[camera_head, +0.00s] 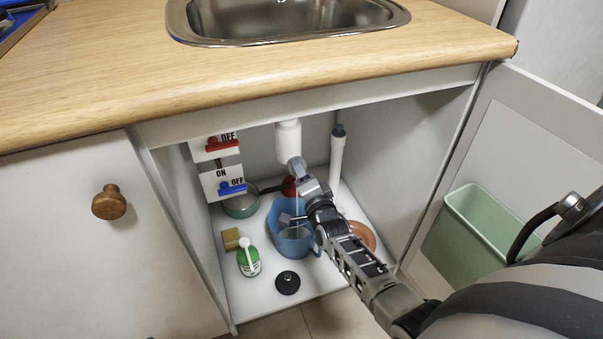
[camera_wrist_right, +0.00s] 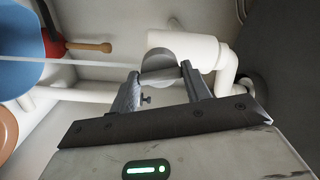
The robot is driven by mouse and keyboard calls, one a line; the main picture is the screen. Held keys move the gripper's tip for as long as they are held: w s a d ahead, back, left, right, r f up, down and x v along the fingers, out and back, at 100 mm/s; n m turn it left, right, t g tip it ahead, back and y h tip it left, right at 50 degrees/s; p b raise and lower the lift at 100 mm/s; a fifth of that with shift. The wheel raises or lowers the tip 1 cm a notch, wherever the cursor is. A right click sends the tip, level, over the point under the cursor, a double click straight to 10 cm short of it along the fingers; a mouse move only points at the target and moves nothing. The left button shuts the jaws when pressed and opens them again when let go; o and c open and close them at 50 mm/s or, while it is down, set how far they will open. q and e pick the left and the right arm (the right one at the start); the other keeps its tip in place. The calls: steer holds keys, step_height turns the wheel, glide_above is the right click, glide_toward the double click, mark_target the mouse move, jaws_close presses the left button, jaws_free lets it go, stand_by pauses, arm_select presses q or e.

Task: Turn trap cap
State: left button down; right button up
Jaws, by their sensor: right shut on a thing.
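The white sink trap (camera_head: 289,140) hangs under the sink inside the open cabinet. Its grey round cap (camera_head: 295,164) is at its lower end. My right gripper (camera_head: 302,174) reaches in from the right and is shut on the cap. In the right wrist view the cap (camera_wrist_right: 159,67) sits between the two fingers (camera_wrist_right: 160,82), against the white pipe (camera_wrist_right: 190,47). A blue jug (camera_head: 291,238) stands on the cabinet floor below, and it partly shows in the right wrist view (camera_wrist_right: 30,45). A thin pale line runs from the cap toward the jug. My left gripper is out of view.
A green bottle (camera_head: 248,262), a black disc (camera_head: 287,282), a yellowish block (camera_head: 231,239), a green pan (camera_head: 240,206) and an orange-brown bowl (camera_head: 362,234) are around the jug. Switches (camera_head: 222,183) are on the left wall. The open door (camera_head: 500,150) holds a green bin (camera_head: 480,232).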

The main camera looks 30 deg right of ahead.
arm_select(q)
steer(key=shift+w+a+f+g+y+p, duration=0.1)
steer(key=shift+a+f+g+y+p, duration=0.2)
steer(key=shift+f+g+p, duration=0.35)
arm_select(e)
steer(key=shift+n, duration=5.1)
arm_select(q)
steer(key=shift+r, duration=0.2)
arm_select(e)
steer(key=o, duration=1)
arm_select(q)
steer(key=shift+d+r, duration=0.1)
arm_select(e)
steer(key=shift+s, duration=0.15)
